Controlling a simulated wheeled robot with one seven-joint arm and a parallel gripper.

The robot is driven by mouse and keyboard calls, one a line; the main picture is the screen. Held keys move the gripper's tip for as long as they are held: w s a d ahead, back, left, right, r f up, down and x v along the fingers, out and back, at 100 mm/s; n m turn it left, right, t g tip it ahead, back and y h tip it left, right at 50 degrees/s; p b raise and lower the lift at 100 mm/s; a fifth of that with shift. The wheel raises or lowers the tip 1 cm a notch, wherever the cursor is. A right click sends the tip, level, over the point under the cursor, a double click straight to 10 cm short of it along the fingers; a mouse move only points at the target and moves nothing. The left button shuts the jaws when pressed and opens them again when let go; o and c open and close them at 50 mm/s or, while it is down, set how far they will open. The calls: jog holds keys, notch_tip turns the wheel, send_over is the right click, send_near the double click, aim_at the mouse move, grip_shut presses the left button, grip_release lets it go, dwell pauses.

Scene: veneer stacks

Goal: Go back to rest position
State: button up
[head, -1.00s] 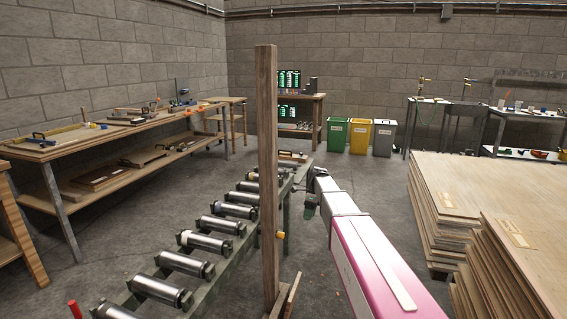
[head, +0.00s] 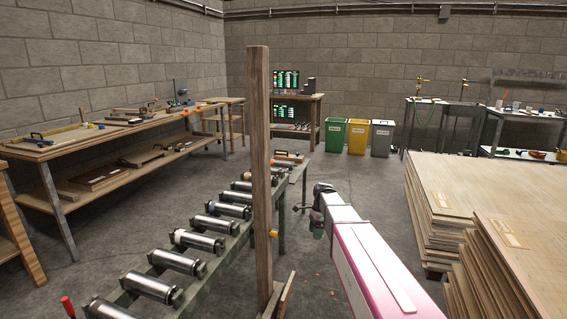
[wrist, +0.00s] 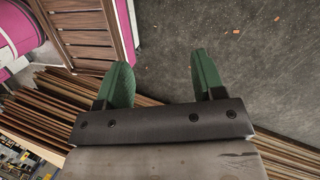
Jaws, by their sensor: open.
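My gripper (head: 309,216) hangs in the middle of the head view, at the end of my pink and white arm. It is right of the wooden post and above the bare concrete floor. In the wrist view my gripper (wrist: 162,78) shows two green fingers wide apart, with only grey floor between them and nothing held.
A roller conveyor (head: 208,222) runs left of my arm, behind an upright wooden post (head: 259,150). Veneer stacks (head: 500,185) stand close on the right. A workbench (head: 65,160) lines the left wall. Open floor (head: 365,180) lies ahead, before the bins (head: 357,137).

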jog(key=s+d+f+n+t+h, duration=0.1)
jog(key=s+d+f+n, duration=0.1)
jog(key=s+n, duration=0.6)
jog(key=s+d+f+n+t+h, duration=0.1)
jog(key=s+d+f+n, duration=0.2)
jog(key=s+n, duration=0.5)
jog(key=s+f, duration=0.1)
jog(key=s, duration=0.4)
jog(key=shift+d+n+t, duration=0.2)
jog(key=shift+n+t, duration=0.1)
